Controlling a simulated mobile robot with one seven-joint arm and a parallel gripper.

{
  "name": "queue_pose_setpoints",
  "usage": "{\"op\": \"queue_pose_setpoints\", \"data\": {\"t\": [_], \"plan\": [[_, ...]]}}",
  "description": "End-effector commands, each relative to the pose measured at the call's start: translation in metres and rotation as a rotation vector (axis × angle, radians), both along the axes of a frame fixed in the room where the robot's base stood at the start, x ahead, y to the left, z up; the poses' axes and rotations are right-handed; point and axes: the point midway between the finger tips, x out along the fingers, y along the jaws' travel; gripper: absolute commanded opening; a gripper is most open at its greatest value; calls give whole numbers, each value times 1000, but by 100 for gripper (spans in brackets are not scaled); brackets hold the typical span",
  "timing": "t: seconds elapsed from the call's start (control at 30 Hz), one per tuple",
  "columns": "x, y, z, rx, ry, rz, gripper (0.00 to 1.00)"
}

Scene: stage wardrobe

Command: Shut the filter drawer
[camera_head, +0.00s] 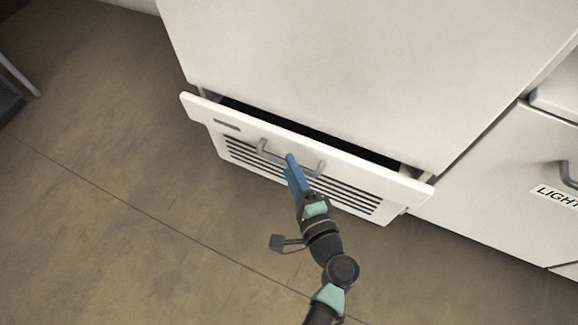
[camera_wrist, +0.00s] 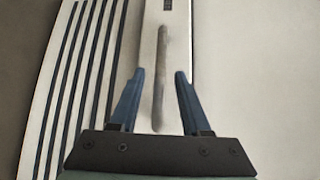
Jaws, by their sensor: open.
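The filter drawer (camera_head: 232,148) is a white front with dark slats and a grey bar handle (camera_head: 264,151), low in a white cabinet. It stands partly open, with a dark gap showing behind its top edge. My gripper (camera_head: 291,165) is at the middle of the drawer front, by the handle. In the wrist view my gripper (camera_wrist: 160,76) has its two blue fingers apart, with the handle (camera_wrist: 161,60) between them in the picture. I cannot tell whether the fingers touch the handle or the front. Part of the handle is hidden behind the fingers in the head view.
The white cabinet body (camera_head: 340,70) rises above the drawer. To the right is another white unit with a dark handle (camera_head: 567,174) and a label (camera_head: 556,196) reading "LIGHT", cut off by the frame edge. The brown floor (camera_head: 130,220) in front is clear. A grey leg-like object (camera_head: 20,75) stands far left.

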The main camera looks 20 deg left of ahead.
Motion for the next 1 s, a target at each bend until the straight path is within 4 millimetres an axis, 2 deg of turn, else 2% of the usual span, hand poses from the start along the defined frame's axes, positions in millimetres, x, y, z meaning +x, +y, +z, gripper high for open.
{"op": "queue_pose_setpoints", "data": {"t": [0.2,0.5,0.53,0.7,0.8,1.0], "plan": [[15,14,-4,0,1,1,47],[17,16,-3,-1,1,-1,47],[17,16,-3,-1,1,-1,45],[17,16,-3,-1,1,-1,15],[17,15,-3,-1,1,-1,0],[17,15,-3,-1,1,-1,0]]}}
